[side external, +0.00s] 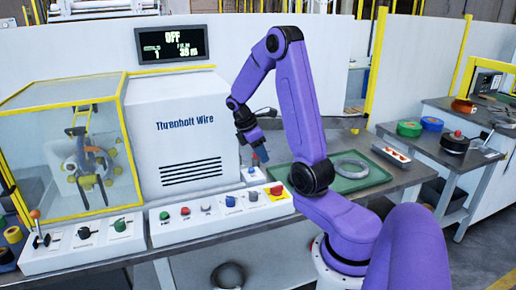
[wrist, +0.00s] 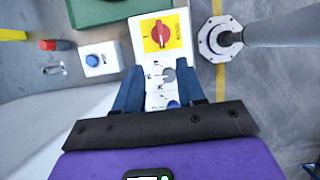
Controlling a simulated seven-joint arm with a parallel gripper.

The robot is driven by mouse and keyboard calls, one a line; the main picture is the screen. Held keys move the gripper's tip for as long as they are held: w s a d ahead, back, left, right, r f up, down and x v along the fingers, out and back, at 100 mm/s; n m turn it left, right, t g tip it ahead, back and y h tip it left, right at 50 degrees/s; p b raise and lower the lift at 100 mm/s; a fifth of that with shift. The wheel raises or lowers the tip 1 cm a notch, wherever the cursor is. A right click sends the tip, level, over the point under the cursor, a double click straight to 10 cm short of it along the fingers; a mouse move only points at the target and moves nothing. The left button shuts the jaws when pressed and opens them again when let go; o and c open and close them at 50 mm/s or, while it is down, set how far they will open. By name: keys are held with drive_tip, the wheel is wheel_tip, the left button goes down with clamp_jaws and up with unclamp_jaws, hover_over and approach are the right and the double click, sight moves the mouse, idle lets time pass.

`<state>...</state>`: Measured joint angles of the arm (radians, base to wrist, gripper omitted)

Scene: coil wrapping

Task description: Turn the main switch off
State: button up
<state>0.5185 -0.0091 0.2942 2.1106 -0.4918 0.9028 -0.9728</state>
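The main switch is a red rotary knob on a yellow plate (side external: 276,190) at the right end of the long white control panel. In the wrist view the red knob (wrist: 160,34) is beyond my fingertips, its grip bar running roughly up and down the picture. My gripper (side external: 262,157) hangs above the panel's right end, apart from the switch. In the wrist view my gripper (wrist: 161,74) has its blue fingers spread with a gap between them, holding nothing. A grey knob (wrist: 168,75) on the panel below shows between them.
Several other knobs and buttons line the white panel (side external: 160,234). A small box with a blue button (wrist: 94,60) stands beside it. A green tray (side external: 378,179) with a grey coil (side external: 350,165) lies behind my arm. A glazed yellow-framed enclosure (side external: 68,140) stands at left.

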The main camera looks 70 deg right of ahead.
drive_tip(key=shift+v, duration=1)
drive_tip(key=a+r+n+t+y, duration=0.1)
drive_tip(key=a+r+n+t, duration=0.15)
drive_tip(key=a, duration=1.85)
drive_tip(key=s+a+y, duration=0.1)
drive_tip(key=s+a, duration=0.4)
drive_tip(key=s, duration=0.3)
drive_tip(key=s+a+y, duration=0.1)
drive_tip(key=s+a, duration=0.5)
drive_tip(key=s, duration=0.3)
drive_tip(key=shift+s+n+t+y, duration=0.3)
drive_tip(key=shift+n+t+y, duration=0.1)
drive_tip(key=shift+n+t, duration=0.05)
drive_tip(key=shift+r, duration=0.1)
